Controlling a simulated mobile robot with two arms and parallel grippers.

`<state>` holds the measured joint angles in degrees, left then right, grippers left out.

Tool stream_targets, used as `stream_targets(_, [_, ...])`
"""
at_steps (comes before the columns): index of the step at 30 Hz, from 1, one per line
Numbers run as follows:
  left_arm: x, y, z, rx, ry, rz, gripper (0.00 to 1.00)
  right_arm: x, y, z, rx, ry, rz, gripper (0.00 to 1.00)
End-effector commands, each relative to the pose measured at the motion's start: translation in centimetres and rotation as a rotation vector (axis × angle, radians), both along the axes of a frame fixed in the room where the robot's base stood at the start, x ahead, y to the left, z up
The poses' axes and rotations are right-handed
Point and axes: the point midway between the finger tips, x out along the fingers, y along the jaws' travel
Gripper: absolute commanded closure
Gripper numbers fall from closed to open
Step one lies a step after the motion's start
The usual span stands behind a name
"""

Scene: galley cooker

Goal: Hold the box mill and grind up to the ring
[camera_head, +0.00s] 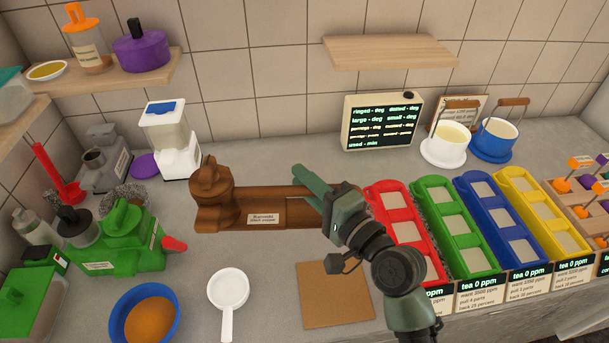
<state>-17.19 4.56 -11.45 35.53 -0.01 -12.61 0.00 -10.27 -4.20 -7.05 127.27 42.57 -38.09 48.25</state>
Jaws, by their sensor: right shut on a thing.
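A brown wooden mill body (213,200) with a round knobbed top stands at the middle of the counter. A long brown part with a small white label runs right from it. My right gripper (308,182) is at the right end of this brown part and is shut on it; its fingers and wrist hide that end. A green mill-like box (118,250) with a red-tipped handle stands at the left. I cannot tell a ring mark on either. My left gripper is not in view.
A blue bowl of orange powder (150,318), a white strainer-like scoop (228,291) and a brown mat (337,298) lie in front. Red, green, blue and yellow trays (462,215) line the right. A display (381,122) and two cups stand behind.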

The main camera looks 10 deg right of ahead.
Motion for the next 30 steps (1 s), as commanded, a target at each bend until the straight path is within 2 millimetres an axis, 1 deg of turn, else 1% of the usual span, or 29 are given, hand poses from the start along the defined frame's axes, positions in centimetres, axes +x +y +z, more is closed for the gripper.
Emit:
stream_targets(1, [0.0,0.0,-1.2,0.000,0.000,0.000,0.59,0.0,0.0,-1.3,0.001,0.000,0.000,1.00])
stream_targets(21, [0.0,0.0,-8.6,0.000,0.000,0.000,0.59,0.0,0.0,-11.3,0.001,0.000,0.000,1.00])
stream_targets(25, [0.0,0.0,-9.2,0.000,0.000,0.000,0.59,0.0,0.0,-12.3,0.002,-0.001,-0.001,1.00])
stream_targets(30, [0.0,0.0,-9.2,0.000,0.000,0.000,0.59,0.0,0.0,-12.3,0.002,-0.002,-0.001,1.00])
